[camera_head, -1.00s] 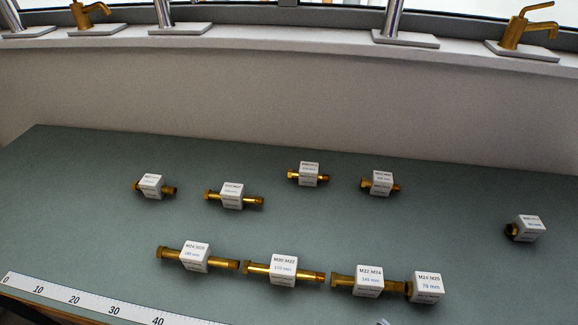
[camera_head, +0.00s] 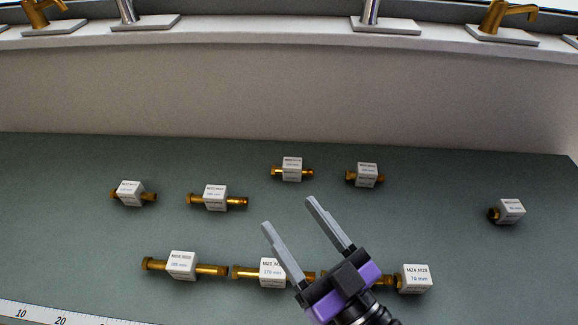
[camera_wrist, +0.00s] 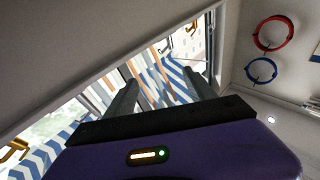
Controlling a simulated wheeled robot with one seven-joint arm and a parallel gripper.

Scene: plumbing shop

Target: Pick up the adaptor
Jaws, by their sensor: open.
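Several brass adaptors, each with a white label block, lie on the green table. In the back row are adaptors at the far left (camera_head: 131,194), the left (camera_head: 216,198), the middle (camera_head: 292,169) and the right (camera_head: 366,175). One lies apart at the far right (camera_head: 508,212). The front row has an M24 adaptor (camera_head: 182,265), an M20 adaptor (camera_head: 269,271) and one labelled M24 M20, 70 mm (camera_head: 414,279). My gripper (camera_head: 288,213) is open and empty above the front row and hides another adaptor there. In the wrist view my fingers (camera_wrist: 170,92) point at a window, with no adaptor visible.
A white ruler (camera_head: 70,318) runs along the table's front left edge. A pale wall (camera_head: 280,90) stands behind the table. Its ledge carries brass taps (camera_head: 497,17) and chrome posts on grey plates. The table is bare between the far-right adaptor and the others.

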